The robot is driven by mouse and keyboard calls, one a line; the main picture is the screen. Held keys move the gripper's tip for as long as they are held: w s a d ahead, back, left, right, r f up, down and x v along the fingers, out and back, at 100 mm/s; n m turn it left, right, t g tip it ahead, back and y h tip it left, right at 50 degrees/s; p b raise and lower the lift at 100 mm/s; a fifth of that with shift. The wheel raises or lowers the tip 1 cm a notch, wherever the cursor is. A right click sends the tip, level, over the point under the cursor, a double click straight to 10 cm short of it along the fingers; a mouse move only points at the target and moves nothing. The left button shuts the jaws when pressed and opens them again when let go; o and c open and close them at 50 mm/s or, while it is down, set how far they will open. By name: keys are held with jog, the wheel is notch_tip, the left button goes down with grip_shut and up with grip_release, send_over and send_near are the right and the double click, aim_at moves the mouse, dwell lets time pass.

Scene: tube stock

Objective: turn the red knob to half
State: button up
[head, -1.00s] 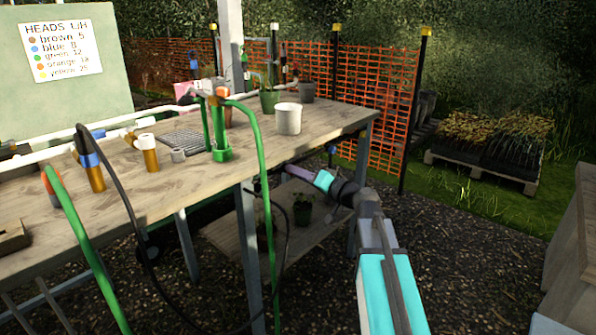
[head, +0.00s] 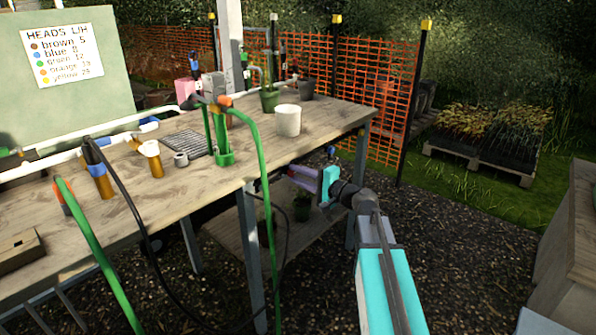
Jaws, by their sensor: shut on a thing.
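My gripper (head: 303,178) is at the front edge of the wooden bench, just below the top near its right end. Its broad purple-grey side and turquoise part face the camera. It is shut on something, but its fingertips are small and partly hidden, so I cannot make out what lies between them. I cannot make out a red knob or its pointer anywhere in the head view; the knob's setting is not visible.
A green hose (head: 262,190) and a black hose hang over the bench's front edge, left of my gripper. A white pot (head: 288,121) and a green tube holder (head: 223,158) stand on the bench top (head: 200,190). A lower shelf (head: 235,240) holds a small plant (head: 302,205). Gravel lies in front.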

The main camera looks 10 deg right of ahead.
jog(key=shift+m, duration=0.4)
jog(key=o, duration=1.1)
jog(key=shift+c, duration=0.2)
jog(key=shift+s, duration=0.1)
jog(key=p+v, duration=0.1)
jog(key=v, duration=1.2)
jog(key=shift+s+d, duration=0.25)
jog(key=shift+s, duration=0.05)
jog(key=shift+a, duration=0.1)
